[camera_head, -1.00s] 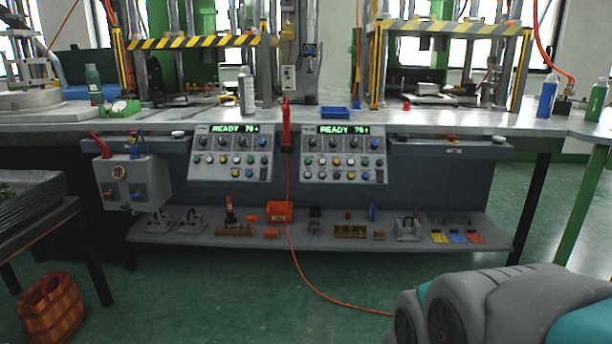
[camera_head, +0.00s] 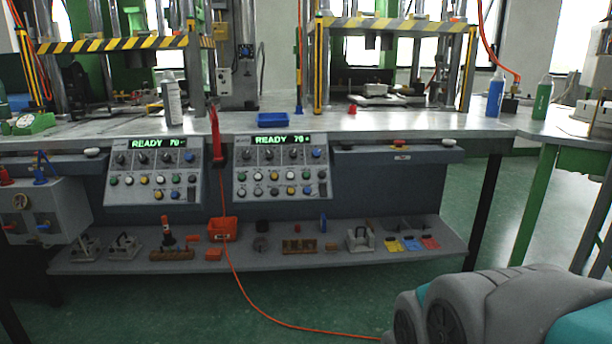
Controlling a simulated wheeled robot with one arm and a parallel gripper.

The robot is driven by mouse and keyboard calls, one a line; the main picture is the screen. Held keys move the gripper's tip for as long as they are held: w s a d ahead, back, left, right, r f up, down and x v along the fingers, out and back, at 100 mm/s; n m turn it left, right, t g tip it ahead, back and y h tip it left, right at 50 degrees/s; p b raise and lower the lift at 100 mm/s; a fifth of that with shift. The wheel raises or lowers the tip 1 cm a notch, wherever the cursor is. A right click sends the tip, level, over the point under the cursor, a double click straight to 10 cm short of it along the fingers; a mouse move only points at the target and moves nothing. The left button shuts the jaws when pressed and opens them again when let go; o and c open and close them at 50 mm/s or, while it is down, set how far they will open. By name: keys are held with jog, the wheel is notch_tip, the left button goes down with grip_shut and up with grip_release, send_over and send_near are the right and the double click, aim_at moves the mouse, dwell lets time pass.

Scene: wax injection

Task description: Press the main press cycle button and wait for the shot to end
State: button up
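Two control panels face me under the worktop, the left panel (camera_head: 150,200) and the right panel (camera_head: 240,190). Both carry knobs, rows of coloured buttons and green displays reading READY and about 70. A white button (camera_head: 447,142) and a red button (camera_head: 399,142) sit on the ledge right of the right panel. Another white button (camera_head: 91,151) sits left of the left panel. I cannot tell which one is the main cycle button. My gripper is out of view; only a grey and teal part of my arm shows at lower right.
Two presses with striped guards, left (camera_head: 120,45) and right (camera_head: 395,25), stand on the worktop (camera_head: 370,121). A blue tray (camera_head: 273,120) and bottles stand there too. A low shelf (camera_head: 345,258) holds small parts. An orange hose (camera_head: 290,325) crosses the green floor.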

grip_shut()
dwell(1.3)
